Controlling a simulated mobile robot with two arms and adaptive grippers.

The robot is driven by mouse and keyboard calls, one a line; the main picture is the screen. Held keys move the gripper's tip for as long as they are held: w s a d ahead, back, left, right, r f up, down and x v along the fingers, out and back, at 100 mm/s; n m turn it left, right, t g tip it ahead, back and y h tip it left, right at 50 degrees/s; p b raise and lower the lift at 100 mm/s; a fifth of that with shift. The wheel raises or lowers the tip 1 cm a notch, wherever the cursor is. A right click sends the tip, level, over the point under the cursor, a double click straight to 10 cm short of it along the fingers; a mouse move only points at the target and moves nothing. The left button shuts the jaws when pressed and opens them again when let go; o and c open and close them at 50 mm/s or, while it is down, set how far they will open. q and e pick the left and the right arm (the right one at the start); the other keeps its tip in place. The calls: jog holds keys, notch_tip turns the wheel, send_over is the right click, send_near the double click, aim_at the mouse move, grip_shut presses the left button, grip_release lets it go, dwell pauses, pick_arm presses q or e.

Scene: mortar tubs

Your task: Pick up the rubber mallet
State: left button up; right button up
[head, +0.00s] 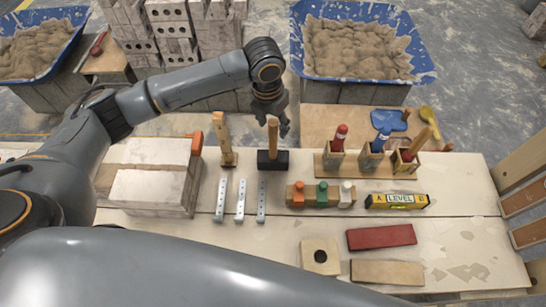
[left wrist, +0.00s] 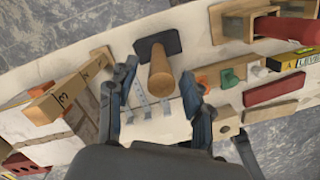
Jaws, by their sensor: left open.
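The rubber mallet (head: 273,161) stands head-down on the table, its black head flat on the top and its wooden handle pointing up. In the left wrist view the mallet (left wrist: 160,42) shows with its handle end toward the camera, between the two fingers. My left gripper (head: 272,122) is open and points down at the top of the handle. In its own wrist view the left gripper (left wrist: 160,92) has its fingers spread on either side of the handle, with gaps visible. My right gripper is not in view.
Metal strips (head: 240,200) lie in front. Wooden holders (head: 350,163) with upright handles and a yellow level (head: 397,201) are to the right. A blue mortar tub (head: 425,75) stands behind.

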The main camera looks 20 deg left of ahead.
pick_arm(q)
jog(key=shift+w+f, duration=0.1)
jog(key=shift+f, duration=0.4)
jog(key=shift+d, duration=0.1)
jog(key=shift+c, duration=0.2)
grip_shut()
jog(key=shift+r, duration=0.1)
